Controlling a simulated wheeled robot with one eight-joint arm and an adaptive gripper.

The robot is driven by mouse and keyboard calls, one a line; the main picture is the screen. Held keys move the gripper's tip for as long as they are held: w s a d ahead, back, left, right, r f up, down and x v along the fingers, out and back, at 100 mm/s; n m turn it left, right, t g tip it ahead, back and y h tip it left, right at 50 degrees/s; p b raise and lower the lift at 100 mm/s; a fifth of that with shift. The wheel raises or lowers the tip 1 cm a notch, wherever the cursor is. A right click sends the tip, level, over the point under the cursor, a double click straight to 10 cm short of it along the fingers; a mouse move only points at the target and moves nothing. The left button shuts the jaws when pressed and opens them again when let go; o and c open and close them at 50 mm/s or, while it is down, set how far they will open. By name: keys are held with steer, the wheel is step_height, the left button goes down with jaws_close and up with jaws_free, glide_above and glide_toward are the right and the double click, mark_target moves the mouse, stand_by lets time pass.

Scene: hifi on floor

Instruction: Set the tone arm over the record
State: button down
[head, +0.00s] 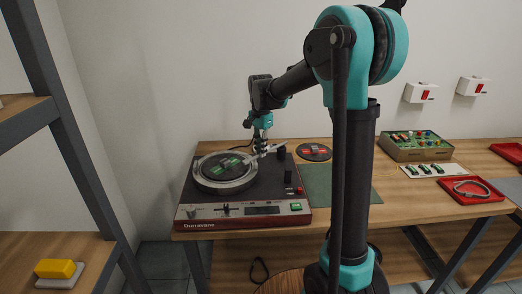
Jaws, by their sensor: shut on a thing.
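A dark turntable (206,219) with a reddish front stands on the left end of the wooden table. Its round platter carries a record (226,164) with a dark green and red label. The light-coloured tone arm (272,150) runs from the right rear of the turntable toward the record. My gripper (261,155) is shut on the tone arm near the record's right edge. The view is small, and the fingertips partly hide where the tone arm ends, so I cannot tell how far it reaches over the record.
A second record (314,152) lies behind, right of the turntable. A green mat (318,184) lies beside it, partly hidden by my arm. A shelf (60,248) with a yellow block (59,268) stands at left.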

steer(key=c, duration=1.6)
jaws_free()
step_height(320, 180, up, 12)
